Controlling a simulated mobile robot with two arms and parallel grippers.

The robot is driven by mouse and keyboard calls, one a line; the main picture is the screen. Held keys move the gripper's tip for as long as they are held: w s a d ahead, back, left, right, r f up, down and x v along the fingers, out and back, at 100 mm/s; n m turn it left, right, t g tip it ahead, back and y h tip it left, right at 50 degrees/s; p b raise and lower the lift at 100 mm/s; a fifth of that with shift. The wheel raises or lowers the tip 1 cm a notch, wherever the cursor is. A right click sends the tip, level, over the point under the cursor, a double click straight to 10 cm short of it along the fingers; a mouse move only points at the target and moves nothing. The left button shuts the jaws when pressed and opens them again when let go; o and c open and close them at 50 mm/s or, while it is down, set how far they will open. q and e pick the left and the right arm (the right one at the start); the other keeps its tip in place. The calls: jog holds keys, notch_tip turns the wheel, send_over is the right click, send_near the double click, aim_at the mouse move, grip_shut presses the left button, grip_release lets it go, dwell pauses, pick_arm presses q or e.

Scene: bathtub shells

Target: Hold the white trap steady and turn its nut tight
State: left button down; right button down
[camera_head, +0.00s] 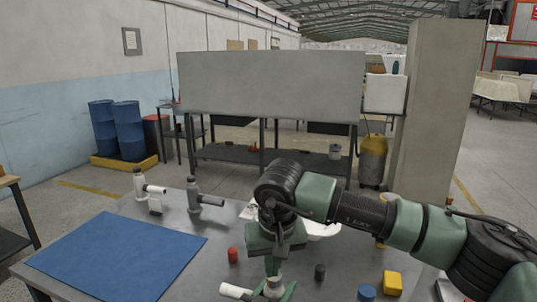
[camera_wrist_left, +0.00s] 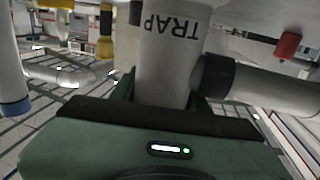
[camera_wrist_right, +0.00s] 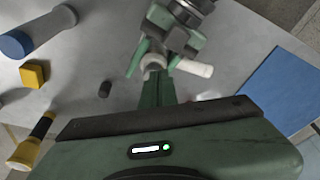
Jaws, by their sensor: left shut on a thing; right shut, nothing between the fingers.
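The white trap (camera_wrist_left: 165,60) stands upright, its lettering upside down in the left wrist view. A side pipe (camera_wrist_left: 275,88) leaves it, with a dark collar (camera_wrist_left: 215,75) at the joint. It shows low in the head view (camera_head: 235,290). My left gripper (camera_wrist_left: 163,98) is shut around the trap's body; its green fingers also show in the right wrist view (camera_wrist_right: 154,60). My right gripper (camera_wrist_right: 157,90) points down with fingers together and empty, tips just above the trap's round top (camera_head: 274,283). I cannot tell whether they touch, nor which part is the nut.
Two pipe fittings (camera_head: 147,190) (camera_head: 200,197) stand behind, left. A blue mat (camera_head: 115,255) covers the table's left.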

aim_at(272, 283)
jog(key=shift+f, duration=2.4)
jog(key=shift+w+d, duration=0.1)
jog(key=shift+w, duration=0.1)
